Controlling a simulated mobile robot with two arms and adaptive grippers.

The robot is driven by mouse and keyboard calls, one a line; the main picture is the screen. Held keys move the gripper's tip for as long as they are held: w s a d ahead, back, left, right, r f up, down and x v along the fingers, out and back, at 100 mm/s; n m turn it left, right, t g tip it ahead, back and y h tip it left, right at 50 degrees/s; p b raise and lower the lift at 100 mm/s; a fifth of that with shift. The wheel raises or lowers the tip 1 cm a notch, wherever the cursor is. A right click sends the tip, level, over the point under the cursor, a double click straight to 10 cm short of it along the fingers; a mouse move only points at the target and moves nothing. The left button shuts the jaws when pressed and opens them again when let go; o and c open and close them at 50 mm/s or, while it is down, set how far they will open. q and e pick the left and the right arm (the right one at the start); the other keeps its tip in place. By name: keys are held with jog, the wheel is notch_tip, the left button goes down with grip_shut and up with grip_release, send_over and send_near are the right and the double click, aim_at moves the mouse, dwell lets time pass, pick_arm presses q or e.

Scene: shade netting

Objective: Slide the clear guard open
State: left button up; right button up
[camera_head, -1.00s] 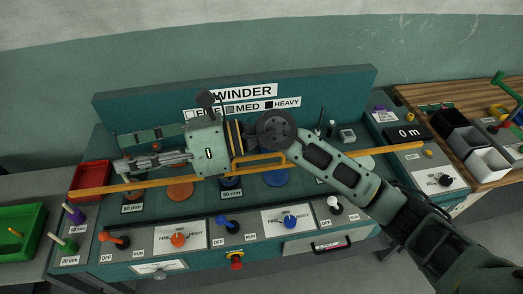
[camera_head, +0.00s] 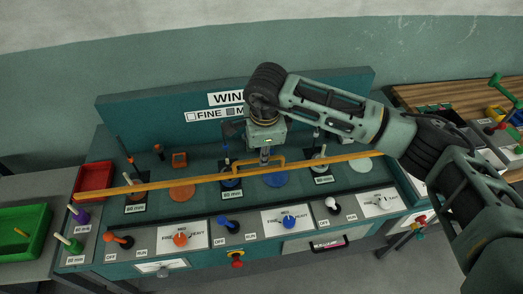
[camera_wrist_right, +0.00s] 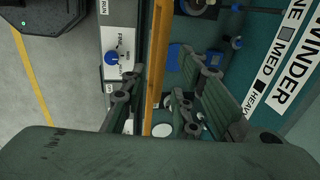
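The clear guard shows mainly as its long orange front bar (camera_head: 155,185), which runs across the winder bench in front of the coloured discs. The clear panel itself is hard to make out. An orange loop handle (camera_head: 234,167) stands at the middle of the bar. My right gripper (camera_head: 265,157) points down over the handle. In the right wrist view its fingers (camera_wrist_right: 172,95) are apart, with the orange bar (camera_wrist_right: 157,60) passing between them. Whether a finger touches the bar or handle, I cannot tell. My left gripper is out of view.
Control knobs, including an orange one (camera_head: 180,239) and a blue one (camera_head: 289,222), line the front panel below the bar. A red tray (camera_head: 94,177) sits at the left end and a green bin (camera_head: 38,218) farther left. The winder sign board (camera_head: 160,103) stands behind.

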jog(key=shift+w+f+p, duration=0.2)
jog(key=shift+f+p, duration=0.15)
jog(key=shift+f, duration=0.95)
jog(key=shift+a, duration=0.1)
grip_shut()
